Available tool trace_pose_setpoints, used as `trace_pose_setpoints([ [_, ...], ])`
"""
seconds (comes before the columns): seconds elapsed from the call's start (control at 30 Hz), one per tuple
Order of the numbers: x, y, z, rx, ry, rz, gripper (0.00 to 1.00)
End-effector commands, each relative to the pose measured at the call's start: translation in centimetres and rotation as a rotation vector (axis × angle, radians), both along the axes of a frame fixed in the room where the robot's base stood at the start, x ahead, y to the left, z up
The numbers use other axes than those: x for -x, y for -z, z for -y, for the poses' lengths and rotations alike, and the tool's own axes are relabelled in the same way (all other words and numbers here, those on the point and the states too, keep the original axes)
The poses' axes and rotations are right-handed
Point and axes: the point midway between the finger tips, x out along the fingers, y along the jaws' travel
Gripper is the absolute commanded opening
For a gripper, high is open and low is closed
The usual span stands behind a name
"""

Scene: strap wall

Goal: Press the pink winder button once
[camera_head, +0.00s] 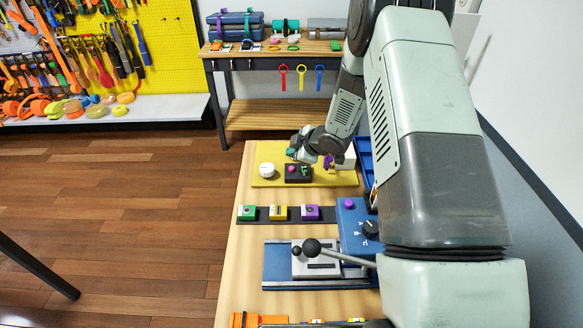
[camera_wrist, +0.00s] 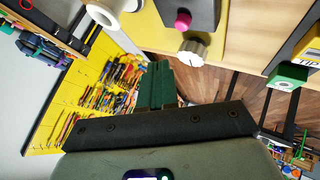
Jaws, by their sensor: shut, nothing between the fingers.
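The pink winder button (camera_head: 292,169) sits on a small dark box (camera_head: 290,178) on the yellow board at the far part of the bench. In the wrist view the pink button (camera_wrist: 183,20) is near the top edge, on its grey box (camera_wrist: 204,14), to the right of my fingers. My gripper (camera_head: 291,152) is above and just behind the button in the head view, apart from it. In the wrist view my gripper's dark green fingers (camera_wrist: 156,66) are closed together and hold nothing. The exact height above the button cannot be told.
A white knob (camera_head: 266,170) stands left of the box on the yellow board (camera_head: 262,153). Green, yellow and purple blocks (camera_head: 311,212) lie on a dark strip nearer. A blue box with a purple button (camera_head: 349,203) and a lever (camera_head: 312,247) are closer still. A blue tray is right.

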Motion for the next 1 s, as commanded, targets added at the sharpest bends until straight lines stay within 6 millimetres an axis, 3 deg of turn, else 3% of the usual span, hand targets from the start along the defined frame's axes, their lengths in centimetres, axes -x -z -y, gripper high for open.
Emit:
trace_pose_setpoints([
  [0.3,0.0,2.7,0.0,-0.001,-0.001,0.000,0.00],
  [1.0,0.0,2.9,0.0,0.000,-0.001,0.002,0.00],
])
